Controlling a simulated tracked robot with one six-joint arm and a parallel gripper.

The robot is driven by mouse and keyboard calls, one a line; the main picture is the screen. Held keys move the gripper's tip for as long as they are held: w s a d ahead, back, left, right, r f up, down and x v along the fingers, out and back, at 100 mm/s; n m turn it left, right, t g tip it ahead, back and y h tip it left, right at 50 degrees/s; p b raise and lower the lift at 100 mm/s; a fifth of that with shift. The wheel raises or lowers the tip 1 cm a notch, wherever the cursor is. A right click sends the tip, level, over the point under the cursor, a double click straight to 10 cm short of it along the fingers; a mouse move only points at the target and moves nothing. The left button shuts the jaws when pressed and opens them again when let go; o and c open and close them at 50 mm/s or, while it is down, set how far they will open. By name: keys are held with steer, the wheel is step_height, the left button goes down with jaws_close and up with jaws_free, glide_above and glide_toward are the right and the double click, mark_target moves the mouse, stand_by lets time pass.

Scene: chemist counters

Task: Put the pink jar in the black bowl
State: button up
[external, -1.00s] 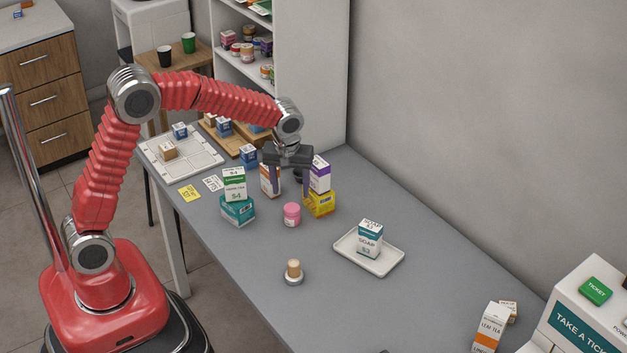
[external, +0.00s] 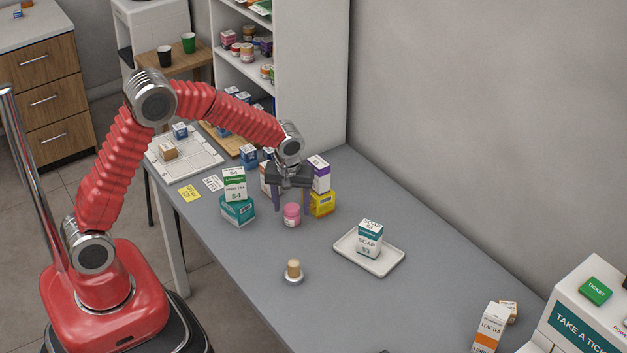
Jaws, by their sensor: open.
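The pink jar (external: 292,216) stands upright on the grey counter, in front of the boxes. My gripper (external: 291,204) points down with its fingers spread, one at the left of the jar and one just behind its right side. The fingertips are about level with the jar's top; I cannot tell whether they touch it. I see no black bowl in the external view. Only a small dark edge shows at the bottom of the picture, too cut off to identify.
A teal box (external: 238,212) with a tea box on it stands left of the jar, a yellow box (external: 322,204) with a purple-white box on it close at right. A soap box sits on a white tray (external: 384,268). A cork-topped item (external: 293,272) stands nearer. The counter's front is mostly clear.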

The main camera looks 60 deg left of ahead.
mark_target(292, 207)
steer(key=shift+w+a+f, duration=0.1)
steer(key=shift+f, duration=0.85)
steer(key=shift+c, duration=0.2)
steer(key=c, duration=1.2)
steer(key=shift+r, duration=0.2)
step_height(292, 207, up, 10)
steer(key=shift+f, duration=0.15)
